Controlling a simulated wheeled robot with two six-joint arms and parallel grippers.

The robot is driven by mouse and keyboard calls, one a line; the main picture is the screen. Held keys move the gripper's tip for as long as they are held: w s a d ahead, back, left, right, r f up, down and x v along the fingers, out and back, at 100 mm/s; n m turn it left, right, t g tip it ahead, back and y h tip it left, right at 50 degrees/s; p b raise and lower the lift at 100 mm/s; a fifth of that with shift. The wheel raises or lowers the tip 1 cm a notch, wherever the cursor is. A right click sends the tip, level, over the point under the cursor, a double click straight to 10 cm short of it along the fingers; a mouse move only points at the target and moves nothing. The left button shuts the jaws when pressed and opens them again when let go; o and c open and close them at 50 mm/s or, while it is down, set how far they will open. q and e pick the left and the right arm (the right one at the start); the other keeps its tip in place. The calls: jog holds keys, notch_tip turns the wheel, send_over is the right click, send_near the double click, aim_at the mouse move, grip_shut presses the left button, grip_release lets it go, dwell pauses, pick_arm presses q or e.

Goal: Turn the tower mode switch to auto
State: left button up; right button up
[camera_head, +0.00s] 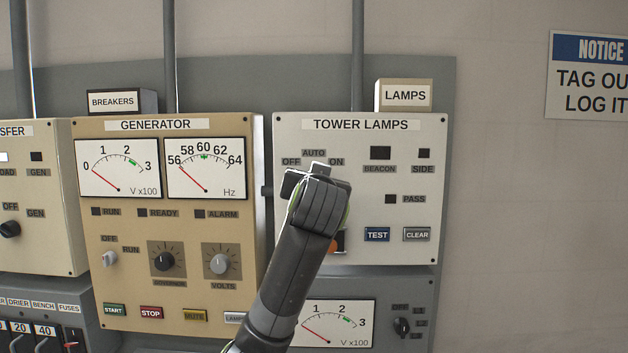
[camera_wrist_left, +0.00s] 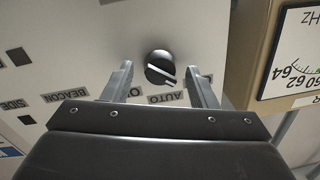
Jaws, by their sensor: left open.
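The tower lamps panel (camera_head: 425,215) is a pale box marked TOWER LAMPS, with OFF, AUTO and ON labels at its upper left. My left gripper (camera_head: 312,172) is in front of those labels and hides the switch in the head view. In the left wrist view, the mode switch (camera_wrist_left: 158,62) is a round black knob with a white pointer line. Its line points lower right, toward the OFF label, which a finger partly covers. The AUTO label (camera_wrist_left: 166,98) is just below the knob. My left gripper (camera_wrist_left: 159,74) is open, one finger on each side of the knob; contact cannot be told.
The generator panel (camera_head: 185,285) stands close at the left, its side edge near my arm. The TEST button (camera_head: 377,235) and CLEAR button (camera_head: 417,234) are right of my arm. A lower grey panel (camera_head: 362,290) with a meter is below.

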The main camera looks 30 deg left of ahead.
pick_arm(q)
jog(key=shift+c, duration=0.4)
jog(key=c, duration=0.9)
jog(key=shift+o, duration=0.2)
jog(key=m+p, duration=0.1)
jog(key=m, duration=0.2)
jog(key=m+p, duration=0.1)
jog(key=m, duration=0.2)
jog(key=m+p, duration=0.1)
jog(key=m, duration=0.3)
jog(key=shift+f, duration=0.25)
